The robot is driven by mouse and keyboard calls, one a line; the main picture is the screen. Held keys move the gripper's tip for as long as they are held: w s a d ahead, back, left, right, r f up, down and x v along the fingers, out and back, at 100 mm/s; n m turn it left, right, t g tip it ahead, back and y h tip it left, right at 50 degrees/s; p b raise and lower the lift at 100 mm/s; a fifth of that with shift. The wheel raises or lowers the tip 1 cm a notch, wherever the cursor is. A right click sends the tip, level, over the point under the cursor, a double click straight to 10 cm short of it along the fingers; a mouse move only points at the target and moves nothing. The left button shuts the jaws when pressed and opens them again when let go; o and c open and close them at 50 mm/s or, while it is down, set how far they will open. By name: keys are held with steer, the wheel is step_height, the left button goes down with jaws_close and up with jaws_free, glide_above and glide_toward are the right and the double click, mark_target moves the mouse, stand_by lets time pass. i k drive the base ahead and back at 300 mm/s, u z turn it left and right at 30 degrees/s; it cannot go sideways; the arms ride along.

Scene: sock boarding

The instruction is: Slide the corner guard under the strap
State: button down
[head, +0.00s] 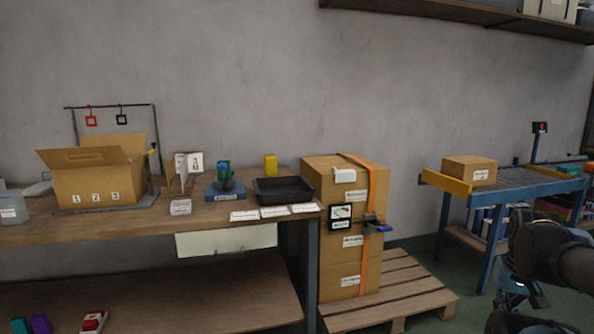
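An orange strap (364,258) runs over the top and down the front of a stack of cardboard boxes (335,257) on a pallet. A small white piece (342,172), apparently the corner guard, sits over the top front edge of the stack, to the left of the strap. It looks apart from the strap. A dark and blue buckle or tensioner (374,224) sits on the strap partway down. My gripper (518,292) is at the lower right, well away from the stack. Its fingers are dark and partly cut off, so its opening is unclear.
A wooden pallet (425,285) carries the stack. A workbench (130,232) with an open box (100,183) and a black tray (283,190) stands to the left. A blue roller conveyor (525,178) with a small box (469,170) stands right.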

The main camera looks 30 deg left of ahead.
mark_target(343, 176)
steer(key=u, duration=0.65)
steer(key=i, duration=1.3)
steer(key=u, duration=0.15)
